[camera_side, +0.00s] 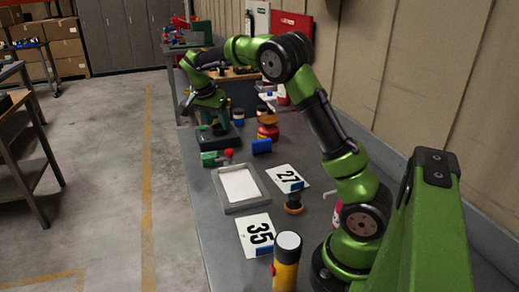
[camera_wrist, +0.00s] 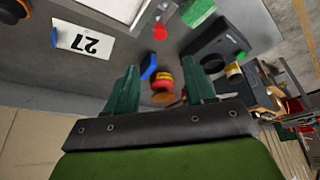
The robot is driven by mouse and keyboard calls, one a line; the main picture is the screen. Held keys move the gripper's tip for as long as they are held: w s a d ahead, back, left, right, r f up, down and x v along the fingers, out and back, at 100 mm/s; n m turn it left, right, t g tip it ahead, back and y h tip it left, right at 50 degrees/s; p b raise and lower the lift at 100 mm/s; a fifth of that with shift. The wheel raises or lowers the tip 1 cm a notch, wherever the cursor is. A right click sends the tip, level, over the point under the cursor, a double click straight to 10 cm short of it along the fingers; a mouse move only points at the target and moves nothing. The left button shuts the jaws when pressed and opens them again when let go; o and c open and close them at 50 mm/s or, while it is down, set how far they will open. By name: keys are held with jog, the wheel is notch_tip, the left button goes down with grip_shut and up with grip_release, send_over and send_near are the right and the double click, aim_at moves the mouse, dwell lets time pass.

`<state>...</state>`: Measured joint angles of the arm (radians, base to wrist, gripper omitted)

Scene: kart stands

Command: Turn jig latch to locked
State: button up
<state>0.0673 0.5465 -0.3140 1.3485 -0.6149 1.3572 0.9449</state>
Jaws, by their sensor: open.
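A small green block with a red knob beside it, which looks like the jig latch (camera_side: 215,158), sits on the grey bench behind the tray. In the wrist view the green block (camera_wrist: 198,12) is at the top, with the red knob (camera_wrist: 160,32) to its left. I cannot tell the latch's locked or unlocked state. My gripper (camera_wrist: 162,88) is open and empty, its two green fingers spread apart. In the side view my gripper (camera_side: 208,118) hangs above the bench near a black device, behind the latch and apart from it.
A black device (camera_wrist: 218,50) lies near the latch. A red and yellow pot (camera_side: 268,132) and a blue block (camera_side: 262,146) stand to the right. A grey tray (camera_side: 223,198), number cards 27 (camera_side: 285,178) and 35 (camera_side: 255,234), and a yellow cylinder (camera_side: 286,265) are nearer.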

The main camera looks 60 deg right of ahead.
aim_at(229, 150)
jog(key=x, duration=1.4)
grip_shut()
